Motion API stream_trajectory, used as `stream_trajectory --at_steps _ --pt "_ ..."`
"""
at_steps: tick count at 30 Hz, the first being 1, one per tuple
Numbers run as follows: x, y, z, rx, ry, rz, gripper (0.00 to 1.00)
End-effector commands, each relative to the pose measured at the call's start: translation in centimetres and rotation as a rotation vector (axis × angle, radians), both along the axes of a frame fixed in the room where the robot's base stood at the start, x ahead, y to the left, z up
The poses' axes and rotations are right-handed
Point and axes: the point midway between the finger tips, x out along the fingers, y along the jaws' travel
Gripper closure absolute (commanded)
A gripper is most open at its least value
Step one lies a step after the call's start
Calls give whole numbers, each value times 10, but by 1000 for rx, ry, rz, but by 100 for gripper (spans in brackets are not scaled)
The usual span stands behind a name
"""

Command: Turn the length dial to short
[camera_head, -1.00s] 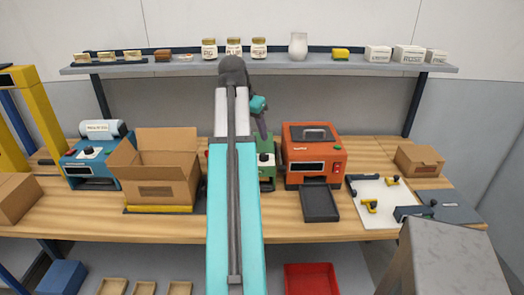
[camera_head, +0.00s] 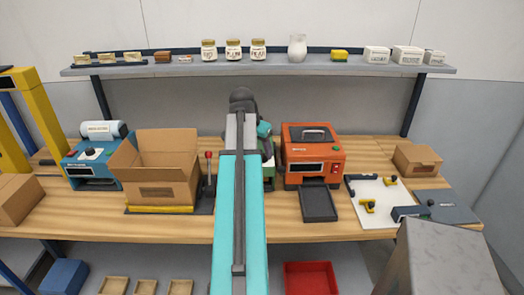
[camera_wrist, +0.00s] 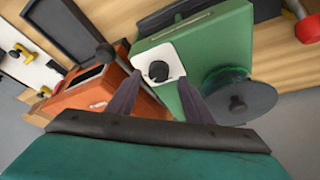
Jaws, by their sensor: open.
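A black round dial (camera_wrist: 158,71) sits on a white plate on the green machine (camera_wrist: 215,50) in the wrist view. I cannot read any marks around it, so its setting cannot be told. My gripper (camera_wrist: 158,82) is open and empty, its two dark fingers apart on either side of the dial's lower part in the picture; I cannot tell whether they touch. In the head view my arm hides most of the green machine (camera_head: 269,174). A blue machine (camera_head: 90,165) at the left also has a black knob (camera_head: 91,151) on a white plate.
A grey reel (camera_wrist: 240,97) sticks out beside the green machine. An orange machine (camera_head: 313,155) stands close on its right. An open carton (camera_head: 165,178) and a red-topped lever (camera_head: 208,156) are on the left. A shelf (camera_head: 330,68) runs above the bench.

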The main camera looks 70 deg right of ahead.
Motion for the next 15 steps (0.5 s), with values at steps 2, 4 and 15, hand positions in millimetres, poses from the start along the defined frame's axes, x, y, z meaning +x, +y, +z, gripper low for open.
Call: stream_trajectory --at_steps 2,4,15 --pt "-1 -2 -6 2 0 0 53" --pt "-1 -4 -11 2 0 0 53" --pt "-2 -8 -21 1 0 1 53"
